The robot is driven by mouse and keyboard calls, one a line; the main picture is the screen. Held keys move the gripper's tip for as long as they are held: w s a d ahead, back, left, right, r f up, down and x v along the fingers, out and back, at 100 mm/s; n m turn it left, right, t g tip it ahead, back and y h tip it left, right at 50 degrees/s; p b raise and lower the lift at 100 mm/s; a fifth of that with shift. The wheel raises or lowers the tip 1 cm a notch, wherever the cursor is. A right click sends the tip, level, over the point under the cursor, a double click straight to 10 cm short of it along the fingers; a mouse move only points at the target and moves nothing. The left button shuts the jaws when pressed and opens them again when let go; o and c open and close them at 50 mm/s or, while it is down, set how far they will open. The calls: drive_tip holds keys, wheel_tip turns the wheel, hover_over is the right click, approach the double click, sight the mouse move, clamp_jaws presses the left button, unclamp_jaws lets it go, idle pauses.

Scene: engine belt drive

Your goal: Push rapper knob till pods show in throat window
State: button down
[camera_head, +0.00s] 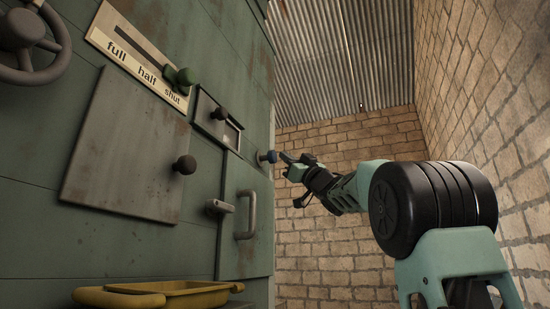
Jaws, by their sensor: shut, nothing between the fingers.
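A green slide knob (182,78) stands by "shut" on the scale plate (130,54). A grey hatch (124,150) has a dark knob. A door with a handle (248,215) lies below. A yellow tray (165,295) juts out at the bottom. A brick wall (480,85) stands at right.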

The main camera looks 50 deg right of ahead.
drive_tip(key=s, duration=0.1)
drive_tip(key=s+d, duration=0.1)
drive_tip(key=s, duration=0.1)
drive_tip(key=s+d, duration=0.1)
drive_tip(key=shift+s, duration=0.35)
